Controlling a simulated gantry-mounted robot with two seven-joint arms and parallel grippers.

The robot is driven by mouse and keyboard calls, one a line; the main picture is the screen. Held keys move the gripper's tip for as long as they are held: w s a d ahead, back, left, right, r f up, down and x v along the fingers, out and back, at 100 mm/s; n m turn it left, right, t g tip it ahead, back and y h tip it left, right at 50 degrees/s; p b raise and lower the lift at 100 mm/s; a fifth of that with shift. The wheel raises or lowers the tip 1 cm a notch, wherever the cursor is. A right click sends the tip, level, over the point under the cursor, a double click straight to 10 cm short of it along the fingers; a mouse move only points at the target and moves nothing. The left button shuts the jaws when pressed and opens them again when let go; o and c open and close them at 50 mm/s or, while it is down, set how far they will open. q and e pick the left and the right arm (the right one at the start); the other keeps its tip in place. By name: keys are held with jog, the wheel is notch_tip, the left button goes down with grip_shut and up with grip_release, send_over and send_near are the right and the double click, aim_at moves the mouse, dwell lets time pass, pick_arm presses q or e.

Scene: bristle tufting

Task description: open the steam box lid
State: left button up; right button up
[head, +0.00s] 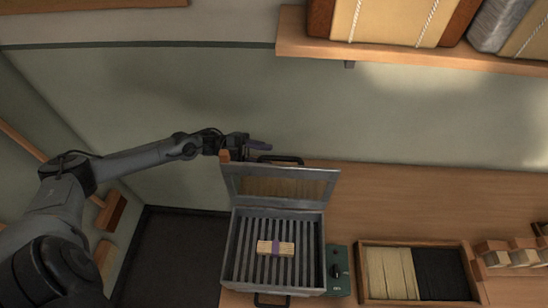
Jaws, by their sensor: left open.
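The grey metal steam box (229,262) stands on the bench at lower centre. Its lid (232,188) is raised at the back edge, tilted up, with a dark handle (281,159) on its far edge. My left gripper (262,150) is open, just beyond the lid's far left corner and close to the handle. I cannot tell whether it touches the handle or lid. My right gripper is not in view.
A green control unit with a knob (339,271) stands right of the box. A wooden tray (361,288) holds pale and black bristles, with wooden blocks (497,255) further right. A shelf (400,53) overhangs at upper right. The bench behind the tray is clear.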

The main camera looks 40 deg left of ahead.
pick_arm(q)
jog(key=v, duration=0.6)
jog(key=shift+b, duration=0.3)
jog(key=shift+a, duration=0.1)
